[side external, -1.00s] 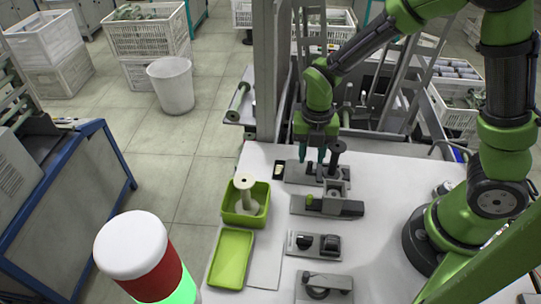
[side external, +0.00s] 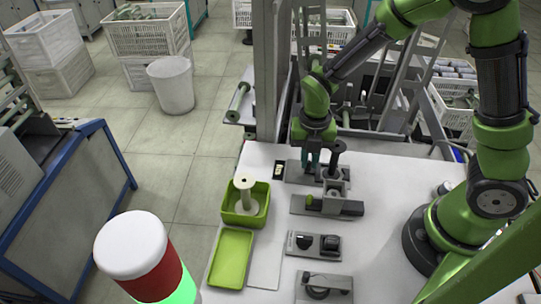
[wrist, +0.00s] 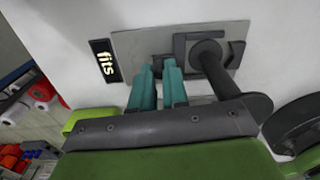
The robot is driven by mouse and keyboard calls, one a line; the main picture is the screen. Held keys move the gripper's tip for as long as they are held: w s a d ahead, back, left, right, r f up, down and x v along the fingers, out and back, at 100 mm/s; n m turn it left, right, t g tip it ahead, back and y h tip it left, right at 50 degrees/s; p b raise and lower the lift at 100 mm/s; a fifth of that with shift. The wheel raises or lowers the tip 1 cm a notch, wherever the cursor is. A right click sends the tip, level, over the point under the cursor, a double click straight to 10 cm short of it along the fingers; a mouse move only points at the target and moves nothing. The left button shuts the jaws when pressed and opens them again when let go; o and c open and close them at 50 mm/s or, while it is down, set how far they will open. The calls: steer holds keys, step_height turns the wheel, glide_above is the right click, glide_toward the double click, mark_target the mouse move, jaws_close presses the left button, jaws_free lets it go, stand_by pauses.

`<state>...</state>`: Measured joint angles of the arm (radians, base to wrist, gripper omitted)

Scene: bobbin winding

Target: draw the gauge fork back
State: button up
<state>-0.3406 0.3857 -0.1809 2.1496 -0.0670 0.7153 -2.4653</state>
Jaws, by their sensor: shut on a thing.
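My gripper (side external: 311,164) points down at the gauge plate (side external: 296,179) at the back of the white table. In the wrist view its two teal fingers (wrist: 158,86) are close together on a small dark piece (wrist: 158,64), apparently the gauge fork's grip. The fingers hide most of the fork.
In front of the gauge is a grey fixture (side external: 345,209), then a switch panel (side external: 315,243). A green bin (side external: 232,216) with a pale bobbin (side external: 244,192) and an empty green tray (side external: 232,258) stand left. The table's right middle is clear.

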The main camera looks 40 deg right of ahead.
steer(key=shift+w+a, duration=0.3)
steer(key=shift+w, duration=0.05)
steer(key=shift+w+a, duration=0.4)
steer(key=shift+w, duration=0.15)
stand_by(0.3)
steer(key=shift+w+a, duration=0.3)
steer(key=shift+a, duration=0.05)
steer(key=shift+w, duration=0.1)
steer(key=shift+w+a, duration=0.45)
steer(key=shift+w, duration=0.05)
stand_by(0.5)
